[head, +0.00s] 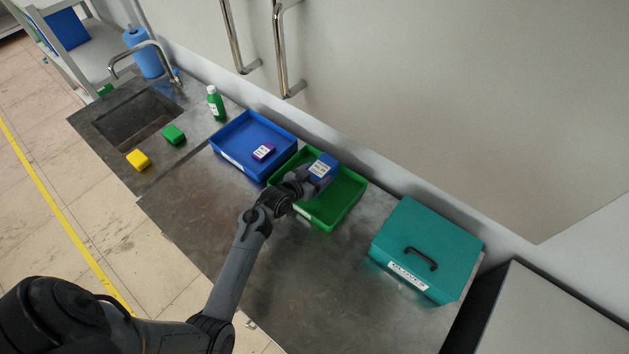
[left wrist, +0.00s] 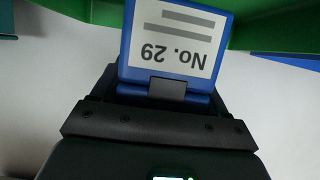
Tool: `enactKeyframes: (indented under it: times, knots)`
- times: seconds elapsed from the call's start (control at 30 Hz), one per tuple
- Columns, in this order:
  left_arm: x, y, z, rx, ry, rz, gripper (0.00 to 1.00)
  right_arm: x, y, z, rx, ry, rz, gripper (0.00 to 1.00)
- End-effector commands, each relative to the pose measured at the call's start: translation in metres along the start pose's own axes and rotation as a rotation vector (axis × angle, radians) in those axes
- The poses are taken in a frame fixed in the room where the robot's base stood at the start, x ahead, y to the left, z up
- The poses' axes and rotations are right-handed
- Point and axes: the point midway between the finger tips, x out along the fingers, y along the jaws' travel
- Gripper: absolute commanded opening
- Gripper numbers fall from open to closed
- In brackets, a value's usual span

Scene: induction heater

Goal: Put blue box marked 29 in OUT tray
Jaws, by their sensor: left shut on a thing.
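The blue box marked 29 (head: 323,167) has a white label. In the left wrist view the label on the blue box (left wrist: 172,45) reads "No. 29" upside down. My left gripper (head: 307,180) is shut on this box and holds it over the green tray (head: 348,198), within its outline in the head view. I cannot tell whether the box touches the tray floor. The green tray also shows behind the box in the left wrist view (left wrist: 255,25). A blue tray (head: 232,139) stands left of it. The tray labels are too small to read. My right gripper is not in view.
A small purple box (head: 263,152) lies in the blue tray. A teal case (head: 425,245) with a black handle stands to the right. A green bottle (head: 215,103), a green sponge (head: 174,135) and a yellow sponge (head: 138,159) are near the sink (head: 135,118). The front counter is clear.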

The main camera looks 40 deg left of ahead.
Motion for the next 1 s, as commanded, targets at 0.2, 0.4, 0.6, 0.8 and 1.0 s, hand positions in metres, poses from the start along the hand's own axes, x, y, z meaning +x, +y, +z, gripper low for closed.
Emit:
enactKeyframes:
  times: [0.2, 0.4, 0.6, 0.8, 1.0]
  knots:
    - [0.002, -0.004, 0.009, -0.001, 0.001, 0.001, 0.29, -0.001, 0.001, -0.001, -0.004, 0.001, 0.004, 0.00]
    - [0.011, -0.004, 0.031, -0.001, 0.001, 0.000, 0.29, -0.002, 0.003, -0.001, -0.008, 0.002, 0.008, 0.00]
    - [0.015, -0.004, 0.038, 0.000, 0.004, -0.001, 0.29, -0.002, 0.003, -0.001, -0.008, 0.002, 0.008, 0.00]
    - [0.015, -0.004, 0.038, 0.001, 0.004, -0.001, 0.29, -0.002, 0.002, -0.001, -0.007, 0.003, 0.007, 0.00]
    - [0.015, -0.004, 0.043, 0.000, 0.000, 0.000, 0.81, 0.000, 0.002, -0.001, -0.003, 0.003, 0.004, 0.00]
